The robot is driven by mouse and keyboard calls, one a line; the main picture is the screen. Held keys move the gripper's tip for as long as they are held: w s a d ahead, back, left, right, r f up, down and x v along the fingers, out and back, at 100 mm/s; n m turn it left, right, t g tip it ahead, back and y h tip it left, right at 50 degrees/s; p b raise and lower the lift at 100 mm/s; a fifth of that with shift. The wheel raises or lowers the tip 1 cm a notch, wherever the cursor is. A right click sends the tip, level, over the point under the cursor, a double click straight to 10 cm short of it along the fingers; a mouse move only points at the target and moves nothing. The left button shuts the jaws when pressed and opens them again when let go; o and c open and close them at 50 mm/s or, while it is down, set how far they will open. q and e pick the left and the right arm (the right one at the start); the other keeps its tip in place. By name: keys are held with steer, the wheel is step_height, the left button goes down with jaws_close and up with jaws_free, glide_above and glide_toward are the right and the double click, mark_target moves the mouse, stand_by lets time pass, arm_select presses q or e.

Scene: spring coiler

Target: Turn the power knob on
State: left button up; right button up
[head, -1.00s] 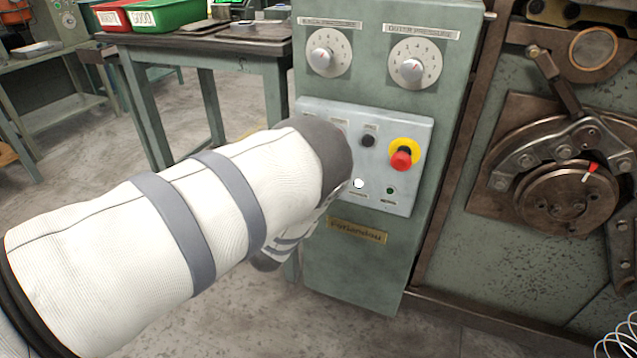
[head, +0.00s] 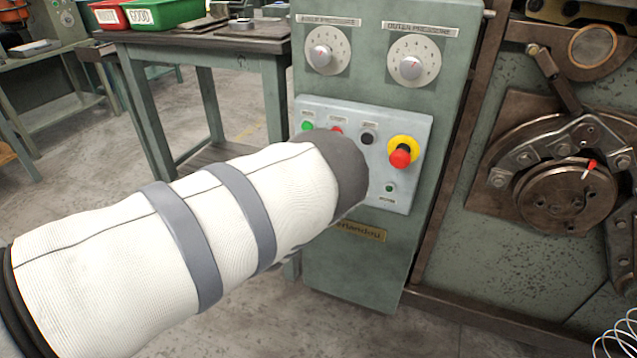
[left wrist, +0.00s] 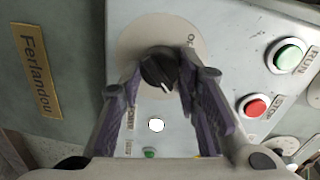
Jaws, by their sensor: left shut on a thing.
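The black power knob (left wrist: 156,66) sits on a pale round plate (left wrist: 128,40) in the left wrist view. Its white pointer line points down and slightly right there. Partly readable lettering is on the plate. My left gripper (left wrist: 161,72) is shut on the knob, with one purple-padded finger on each side. In the head view my white-sleeved left arm (head: 240,205) covers the knob and the gripper. My right gripper is not in view.
The control panel (head: 418,140) carries a green RUN button (head: 307,126), a red STOP button (head: 336,130), a black knob (head: 368,137) and a red emergency stop (head: 400,156) on yellow. Two pressure dials (head: 413,64) are above. A white lamp (left wrist: 156,125) shows near the power knob.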

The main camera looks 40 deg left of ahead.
arm_select(q)
steer(key=o, duration=1.2)
steer(key=shift+c, duration=0.2)
steer(key=f+v, duration=0.1)
steer(key=v, duration=1.1)
steer(key=shift+r, duration=0.5)
steer(key=shift+a, duration=0.1)
